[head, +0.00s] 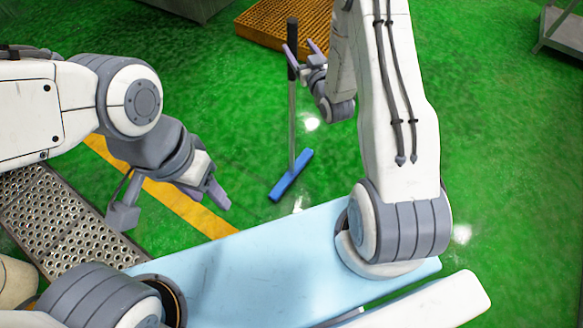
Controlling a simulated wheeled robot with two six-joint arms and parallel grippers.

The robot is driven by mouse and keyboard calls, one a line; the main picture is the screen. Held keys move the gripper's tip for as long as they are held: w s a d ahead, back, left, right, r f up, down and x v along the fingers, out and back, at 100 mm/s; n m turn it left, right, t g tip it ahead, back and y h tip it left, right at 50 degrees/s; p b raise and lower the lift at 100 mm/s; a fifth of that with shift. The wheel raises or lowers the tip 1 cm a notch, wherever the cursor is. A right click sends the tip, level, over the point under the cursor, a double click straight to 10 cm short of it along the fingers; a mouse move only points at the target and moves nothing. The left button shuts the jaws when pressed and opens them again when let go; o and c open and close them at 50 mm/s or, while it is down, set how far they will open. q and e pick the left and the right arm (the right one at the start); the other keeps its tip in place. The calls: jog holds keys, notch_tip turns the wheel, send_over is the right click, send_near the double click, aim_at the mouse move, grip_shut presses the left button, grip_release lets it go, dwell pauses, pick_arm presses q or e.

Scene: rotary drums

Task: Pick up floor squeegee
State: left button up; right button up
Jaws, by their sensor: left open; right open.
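The floor squeegee (292,125) stands with its handle up, its grey pole rising from a blue head (291,175) on the green floor. The top of the pole has a black grip (292,38). My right gripper (301,52) is at the black grip, with its fingers open and pointing left. One finger overlaps the pole in the picture; I cannot tell whether it touches. My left gripper (172,212) is open and empty, low on the left, well apart from the squeegee.
An orange grating (262,25) lies behind the squeegee. A perforated metal strip (62,222) and a yellow floor line (165,192) are on the left. A grey metal stand (565,28) is at the upper right. Green floor right of my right arm is clear.

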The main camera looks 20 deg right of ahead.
aim_at(295, 44)
jog(key=shift+w+a+f+p, duration=0.15)
jog(key=shift+w+f, duration=0.1)
jog(key=shift+w, duration=1.1)
jog(key=shift+w+f+p, duration=0.15)
jog(key=shift+w+f, duration=0.1)
jog(key=shift+w, duration=1.1)
grip_shut()
jog(key=shift+r, duration=0.15)
